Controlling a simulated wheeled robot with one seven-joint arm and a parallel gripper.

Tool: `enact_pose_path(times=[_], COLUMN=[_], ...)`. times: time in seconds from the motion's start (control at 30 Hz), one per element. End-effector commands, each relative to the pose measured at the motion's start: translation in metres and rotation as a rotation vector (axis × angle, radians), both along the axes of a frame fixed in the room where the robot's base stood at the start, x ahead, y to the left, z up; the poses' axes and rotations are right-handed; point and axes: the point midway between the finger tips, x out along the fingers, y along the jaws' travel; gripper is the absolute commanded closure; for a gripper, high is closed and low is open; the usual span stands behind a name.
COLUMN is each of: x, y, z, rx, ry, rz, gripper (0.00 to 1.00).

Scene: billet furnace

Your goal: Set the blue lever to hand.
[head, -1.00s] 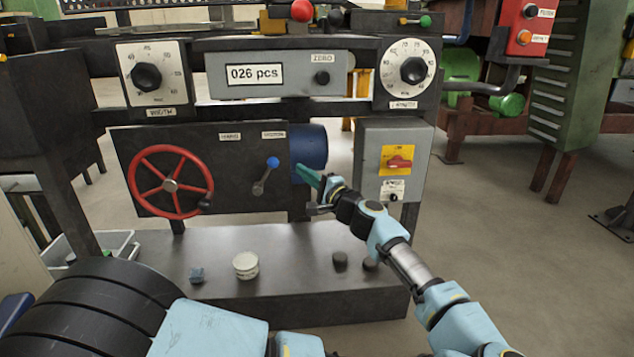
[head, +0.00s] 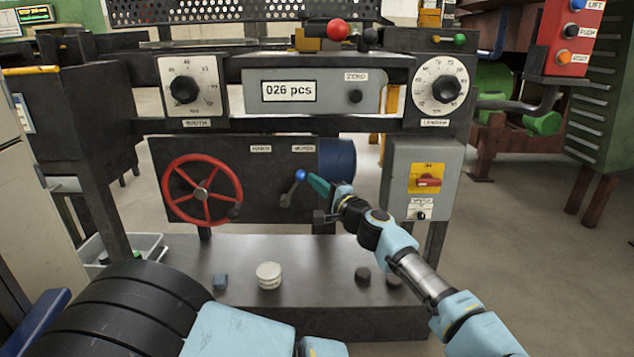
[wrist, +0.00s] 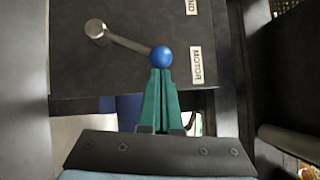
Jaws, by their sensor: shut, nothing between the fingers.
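The blue lever (head: 293,187) is a short grey arm with a blue ball knob, on the dark panel of the machine. It leans up and right, its knob below the right-hand label, which reads MOTOR in the wrist view (wrist: 196,64). The left-hand label (head: 261,149) appears to read HAND; the wrist view shows only its end. My gripper (head: 312,180) has green fingers, closed together and empty, just right of the knob. In the wrist view the fingertips (wrist: 161,72) meet the edge of the blue knob (wrist: 161,57); I cannot tell whether they touch.
A red handwheel (head: 202,190) is left of the lever. A blue cylinder (head: 337,162) sits behind my gripper, and a grey switch box (head: 400,205) is to its right. Below, a shelf (head: 320,288) holds a white round piece (head: 269,275) and small dark pieces.

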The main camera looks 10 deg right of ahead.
Motion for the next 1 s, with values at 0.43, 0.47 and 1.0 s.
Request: enact_pose_path(times=[0.43, 0.47, 1.0], x=[0.002, 0.002, 0.012], y=[0.012, 0.013, 0.067], z=[0.014, 0.016, 0.043], rx=[-0.121, -0.14, -0.627], ry=[0.024, 0.026, 0.116], rz=[0.003, 0.004, 0.009], gripper=[1.0, 1.0, 1.0])
